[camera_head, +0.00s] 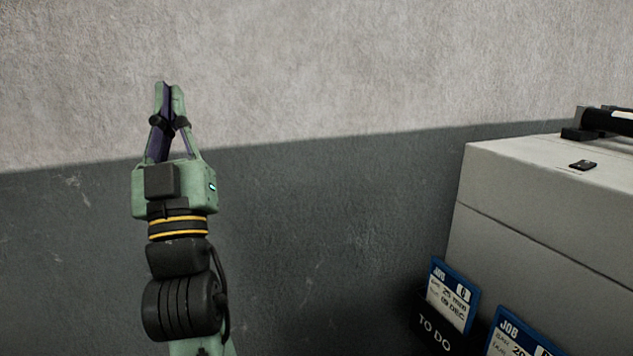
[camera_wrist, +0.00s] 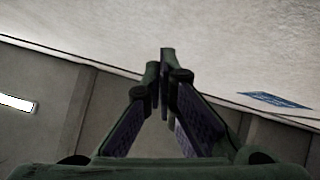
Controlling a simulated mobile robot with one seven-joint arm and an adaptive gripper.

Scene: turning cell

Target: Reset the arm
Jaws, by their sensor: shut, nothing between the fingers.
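My gripper (camera_head: 168,86) is raised and points upward in the left part of the head view, in front of the wall. Its two green fingers with dark purple pads are closed together at the tips, with nothing between them. The wrist view also shows the closed fingers (camera_wrist: 160,62) from behind, against pale surfaces.
A light grey cabinet (camera_head: 540,215) stands at the right, with a small black item (camera_head: 583,165) and a black cylindrical object (camera_head: 607,122) on top. Job cards (camera_head: 452,296) sit in a black "TO DO" holder (camera_head: 437,333) at its side. The two-tone wall (camera_head: 330,190) behind my arm is bare.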

